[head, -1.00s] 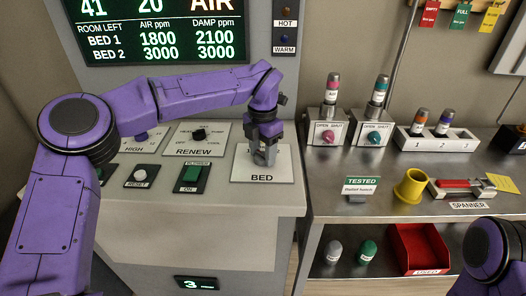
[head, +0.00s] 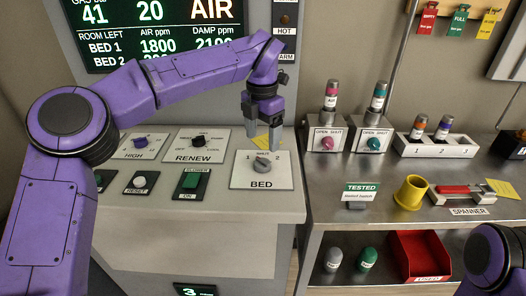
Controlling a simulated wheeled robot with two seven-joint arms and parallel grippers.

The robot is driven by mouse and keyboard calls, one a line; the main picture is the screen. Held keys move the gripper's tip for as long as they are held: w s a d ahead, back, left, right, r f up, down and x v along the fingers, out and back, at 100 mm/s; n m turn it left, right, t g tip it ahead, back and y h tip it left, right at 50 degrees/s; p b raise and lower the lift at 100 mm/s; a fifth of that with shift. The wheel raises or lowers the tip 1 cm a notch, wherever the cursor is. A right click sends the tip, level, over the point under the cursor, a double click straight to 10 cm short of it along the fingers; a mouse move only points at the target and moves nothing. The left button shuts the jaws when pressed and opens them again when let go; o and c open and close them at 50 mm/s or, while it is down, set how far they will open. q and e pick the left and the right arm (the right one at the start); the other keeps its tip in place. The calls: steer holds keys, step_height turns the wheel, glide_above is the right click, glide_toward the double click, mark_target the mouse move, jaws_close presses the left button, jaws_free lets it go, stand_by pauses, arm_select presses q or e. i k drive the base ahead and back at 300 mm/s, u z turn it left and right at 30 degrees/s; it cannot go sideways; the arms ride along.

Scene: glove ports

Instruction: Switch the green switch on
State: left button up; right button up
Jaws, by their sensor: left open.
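The green switch (head: 191,180) is a rocker in a dark frame on the sloped console, with a label reading ON at its lower edge. I cannot tell which way it is tipped. My left gripper (head: 264,148) is open and empty, pointing down just above and behind the grey BED knob (head: 263,164), to the right of the green switch and apart from it. The BED knob sits on a white plate marked 1, SHUT and 2. My right arm shows only as a purple part at the lower right; its gripper is out of view.
A white RESET button (head: 139,180) is left of the switch. The RENEW knob (head: 199,142) and HIGH knob (head: 140,142) are behind it. A metal bench (head: 322,196) with bottles and a yellow cup (head: 410,192) is at right.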

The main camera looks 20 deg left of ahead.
mark_target(192, 181)
steer(key=k, duration=1)
